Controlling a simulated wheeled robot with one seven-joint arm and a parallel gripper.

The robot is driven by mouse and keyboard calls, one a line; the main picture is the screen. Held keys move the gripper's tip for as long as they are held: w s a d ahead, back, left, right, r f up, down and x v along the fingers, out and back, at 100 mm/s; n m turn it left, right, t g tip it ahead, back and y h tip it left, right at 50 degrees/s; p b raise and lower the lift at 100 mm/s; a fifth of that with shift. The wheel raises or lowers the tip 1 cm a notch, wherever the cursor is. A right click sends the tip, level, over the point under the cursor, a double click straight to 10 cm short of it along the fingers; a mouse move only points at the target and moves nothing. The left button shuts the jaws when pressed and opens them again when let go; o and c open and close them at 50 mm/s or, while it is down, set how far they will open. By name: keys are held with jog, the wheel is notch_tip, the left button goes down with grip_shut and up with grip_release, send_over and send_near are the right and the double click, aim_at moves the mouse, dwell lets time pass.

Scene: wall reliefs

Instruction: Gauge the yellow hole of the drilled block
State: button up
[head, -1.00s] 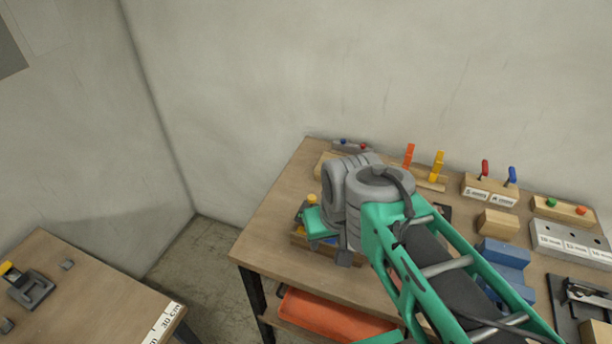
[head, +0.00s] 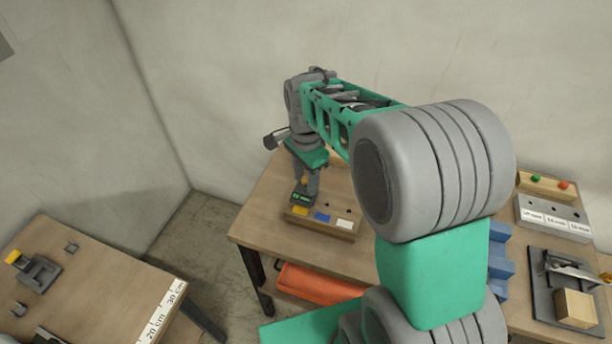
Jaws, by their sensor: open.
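The wooden drilled block (head: 322,228) stands near the left front of the workbench, with yellow, blue and white patches on its front. Small dark holes show on its top behind the blue and white patches. A dark gauge with a lit green readout (head: 302,198) and a yellow top stands upright at the block's yellow end. The yellow hole is hidden by it; I cannot tell how deep the gauge sits. My gripper (head: 306,182) points down from above, open, with its fingers on either side of the gauge's yellow top. I cannot tell whether they touch it.
My arm hides the middle of the workbench. An orange bin (head: 316,285) lies below.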

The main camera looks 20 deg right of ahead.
jog(key=shift+f, duration=0.1)
grip_shut()
dwell(0.4)
dwell(1.0)
